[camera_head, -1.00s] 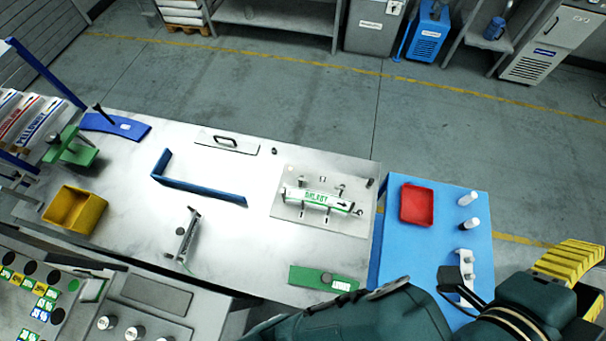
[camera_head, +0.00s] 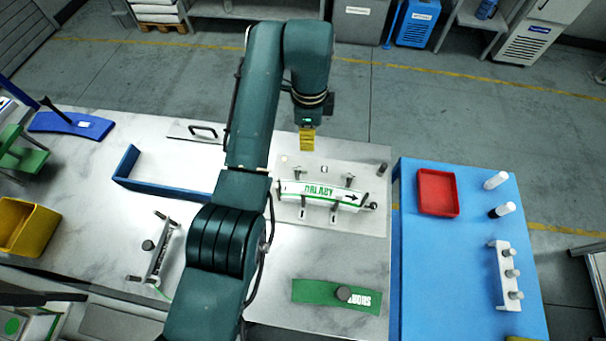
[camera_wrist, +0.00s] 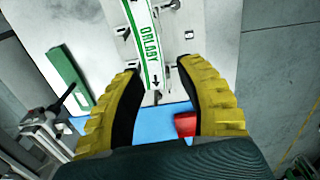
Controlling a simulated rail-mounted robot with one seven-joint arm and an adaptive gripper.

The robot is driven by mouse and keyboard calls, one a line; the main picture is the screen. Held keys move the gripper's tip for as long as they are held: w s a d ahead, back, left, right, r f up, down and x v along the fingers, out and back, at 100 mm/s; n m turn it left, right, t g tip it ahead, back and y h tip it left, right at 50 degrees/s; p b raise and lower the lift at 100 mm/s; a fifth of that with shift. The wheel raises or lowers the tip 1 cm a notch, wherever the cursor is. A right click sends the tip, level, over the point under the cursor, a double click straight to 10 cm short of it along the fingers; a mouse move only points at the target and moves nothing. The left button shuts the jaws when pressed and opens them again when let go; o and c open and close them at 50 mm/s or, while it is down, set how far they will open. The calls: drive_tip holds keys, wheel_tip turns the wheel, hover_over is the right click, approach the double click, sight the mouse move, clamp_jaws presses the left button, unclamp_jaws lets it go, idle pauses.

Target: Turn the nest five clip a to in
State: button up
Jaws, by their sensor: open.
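The nest is a pale plate (camera_head: 291,214) holding a white curved label piece (camera_head: 317,190) with green lettering and a black arrow. Small clips stand along its edges: two on the far side, an upper left clip (camera_head: 323,170) and an upper right clip (camera_head: 349,181), and two on the near side, a lower left clip (camera_head: 303,211) and a lower right clip (camera_head: 335,213). I cannot tell which is clip a. My gripper (camera_head: 307,140), with yellow ribbed fingers, is above the plate's far left edge. In the wrist view my gripper (camera_wrist: 165,88) is open and empty, with the label piece (camera_wrist: 149,45) beyond its fingers.
A green piece (camera_head: 322,294) lies near the front edge. A blue L-shaped rail (camera_head: 160,187) stands left of my arm. A yellow bin (camera_head: 25,222) is far left.

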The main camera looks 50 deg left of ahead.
sight(306, 169)
wheel_tip(306, 169, down, 17)
drive_tip(key=shift+s+a+r, duration=0.1)
drive_tip(key=shift+r, duration=0.05)
clamp_jaws()
idle(0.3)
